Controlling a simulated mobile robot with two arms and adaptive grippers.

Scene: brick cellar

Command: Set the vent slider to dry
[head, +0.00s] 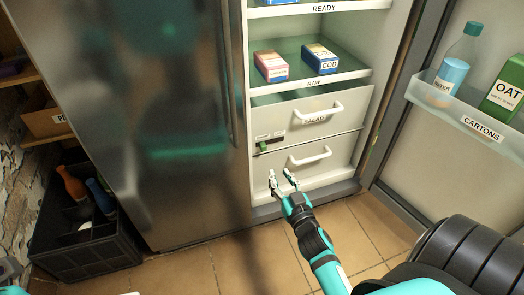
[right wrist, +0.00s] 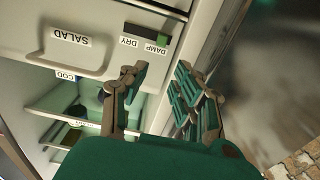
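In the right wrist view, turned upside down, the green knob (right wrist: 163,41) sits at the DAMP label's (right wrist: 156,49) end, away from the DRY label (right wrist: 129,42). My right gripper (head: 282,180) is open and empty, below the slider in the head view. Its fingers (right wrist: 159,72) stand apart in the wrist view, not visibly touching the knob. A piece of my left gripper (head: 9,269) shows at the left edge; its fingers are unclear.
The SALAD drawer handle (head: 310,114) and lower drawer handle (head: 309,156) stick out right of the slider. Closed steel door (head: 150,110) is at left, open door with CARTONS rack (head: 470,128) at right. A dark bottle crate (head: 85,250) stands on the floor.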

